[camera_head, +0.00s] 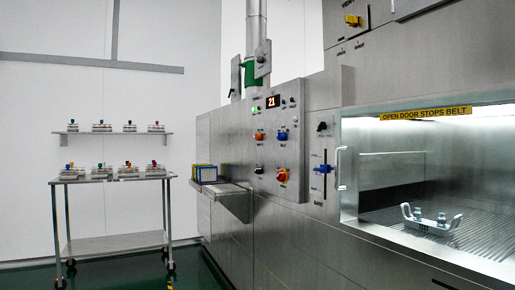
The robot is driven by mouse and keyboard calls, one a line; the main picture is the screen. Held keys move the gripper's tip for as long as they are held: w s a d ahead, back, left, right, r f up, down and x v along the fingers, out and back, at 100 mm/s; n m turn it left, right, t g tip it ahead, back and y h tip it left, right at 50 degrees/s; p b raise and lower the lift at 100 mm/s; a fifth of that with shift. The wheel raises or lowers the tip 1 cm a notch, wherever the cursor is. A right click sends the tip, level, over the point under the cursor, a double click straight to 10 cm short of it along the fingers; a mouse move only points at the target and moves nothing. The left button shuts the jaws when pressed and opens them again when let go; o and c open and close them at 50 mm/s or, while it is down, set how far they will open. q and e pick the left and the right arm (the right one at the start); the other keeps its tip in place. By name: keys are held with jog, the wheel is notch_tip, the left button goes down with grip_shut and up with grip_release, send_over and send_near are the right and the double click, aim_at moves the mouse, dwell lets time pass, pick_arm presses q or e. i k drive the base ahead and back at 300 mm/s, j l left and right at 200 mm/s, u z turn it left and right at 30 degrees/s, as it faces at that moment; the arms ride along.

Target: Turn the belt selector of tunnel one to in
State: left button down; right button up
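The washer's control panel (273,150) is on the steel front at the middle of the head view. It carries an orange knob (259,137), a blue knob (282,135), a black knob (259,170) and a red-and-yellow rotary switch (282,175). Beside the open chamber, a narrow panel has a black selector knob (322,127) above a blue-handled slider lever (323,169). The labels are too small to read, so I cannot tell which control is the belt selector or its setting. Neither gripper is in view.
The open chamber (390,168) holds a white-handled carrier (430,220) on its ribbed floor. A steel shelf (232,203) with boxes (205,173) juts from the washer. A wheeled cart (112,244) with racks stands left. Green floor lies between.

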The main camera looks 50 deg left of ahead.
aim_at(281, 136)
jog(key=u, duration=1.6)
